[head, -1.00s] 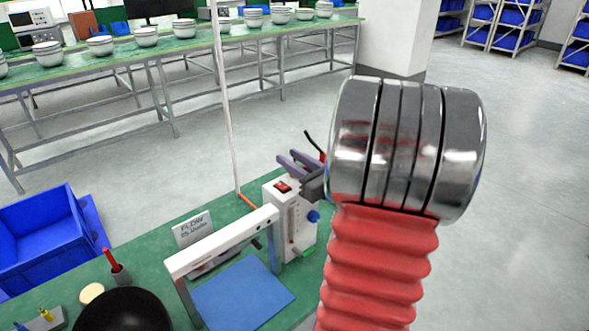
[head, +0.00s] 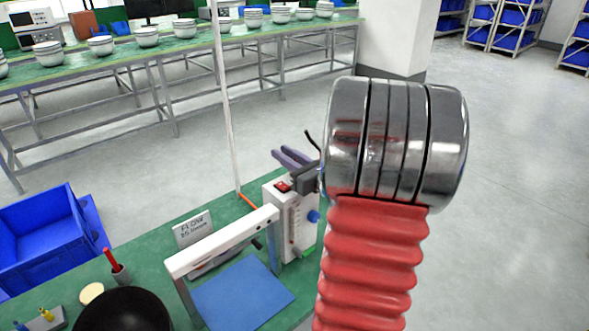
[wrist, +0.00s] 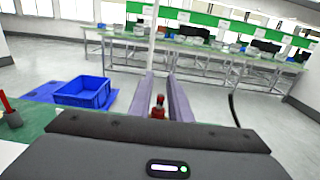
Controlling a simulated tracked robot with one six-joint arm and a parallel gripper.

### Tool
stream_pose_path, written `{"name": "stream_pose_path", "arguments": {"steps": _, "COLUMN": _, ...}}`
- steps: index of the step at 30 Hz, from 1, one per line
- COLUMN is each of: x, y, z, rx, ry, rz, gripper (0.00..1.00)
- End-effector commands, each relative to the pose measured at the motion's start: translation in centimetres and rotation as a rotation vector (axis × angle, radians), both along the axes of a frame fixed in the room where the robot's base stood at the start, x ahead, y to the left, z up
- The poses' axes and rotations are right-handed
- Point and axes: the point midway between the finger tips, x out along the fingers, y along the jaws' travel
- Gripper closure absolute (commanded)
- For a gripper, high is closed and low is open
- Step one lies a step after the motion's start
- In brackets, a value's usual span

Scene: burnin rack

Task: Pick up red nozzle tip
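My gripper (head: 290,158) has two purple fingers and hangs over the far right part of the green bench, just above a white box with a red switch. Its fingers are apart in the wrist view (wrist: 160,88). A small upright red piece with a dark top (wrist: 158,108) shows between them; I cannot tell whether it is the nozzle tip or how far away it is. I see no contact with either finger. In the head view no red piece shows between the fingers. A thin red stick (head: 107,258) stands in a grey holder (head: 120,273) at the left of the bench.
The white box (head: 300,222) and a white frame (head: 222,242) over a blue mat (head: 240,296) stand on the bench. A black bowl (head: 123,312), a small sign (head: 194,229) and a thin white pole (head: 226,120) are nearby. A blue crate (head: 40,236) is beyond the bench.

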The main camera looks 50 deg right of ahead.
Motion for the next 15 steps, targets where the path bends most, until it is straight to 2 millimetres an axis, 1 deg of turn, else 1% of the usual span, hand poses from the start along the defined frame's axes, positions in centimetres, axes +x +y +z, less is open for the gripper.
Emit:
{"name": "stream_pose_path", "arguments": {"steps": 1, "x": -0.01, "y": -0.01, "z": 0.0, "rx": 0.0, "ry": 0.0, "rz": 0.0, "gripper": 0.86}}
{"name": "stream_pose_path", "arguments": {"steps": 7, "x": -0.02, "y": -0.02, "z": 0.0, "rx": 0.0, "ry": 0.0, "rz": 0.0, "gripper": 1.0}}
{"name": "stream_pose_path", "arguments": {"steps": 15, "x": -0.03, "y": -0.04, "z": 0.0, "rx": 0.0, "ry": 0.0, "rz": -0.001, "gripper": 1.0}}
